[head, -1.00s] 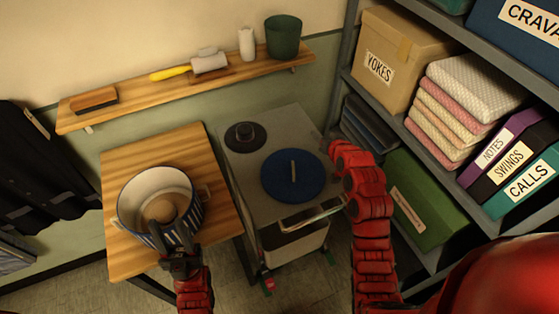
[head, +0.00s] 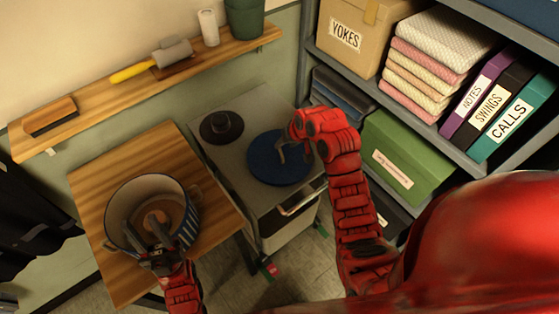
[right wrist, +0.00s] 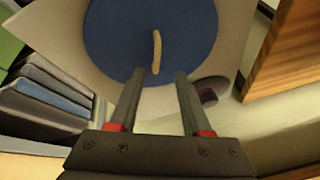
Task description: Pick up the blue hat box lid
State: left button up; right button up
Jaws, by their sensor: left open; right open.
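The blue hat box lid (head: 262,165) is a round blue disc lying flat on a grey cabinet top. Its pale bar handle (right wrist: 156,50) stands across its middle in the right wrist view, where the lid (right wrist: 115,35) fills the top. My right gripper (head: 287,152) is over the lid in the head view and partly hides it. In the right wrist view its two fingers (right wrist: 161,73) are apart and empty, with the handle just beyond the gap between their tips. My left gripper (head: 156,232) is open at the near rim of a striped pot, its fingers over the pot's inside.
The pot (head: 120,207) stands on a wooden table (head: 100,180), left of the cabinet (head: 245,105). A black round object (head: 222,125) sits behind the lid. Shelves with a green box (head: 400,160) are close on the right. A wall shelf (head: 100,105) runs behind.

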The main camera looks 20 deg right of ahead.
aim_at(281, 152)
jog(key=shift+b+x, duration=0.3)
jog(key=shift+x, duration=0.8)
jog(key=b+x, duration=0.2)
jog(key=x, duration=0.1)
jog(key=b+x, duration=0.1)
jog(key=x, duration=0.1)
jog(key=shift+s+d+f, duration=0.2)
jog(key=shift+s+d, duration=0.05)
jog(key=shift+r, duration=0.15)
grip_shut()
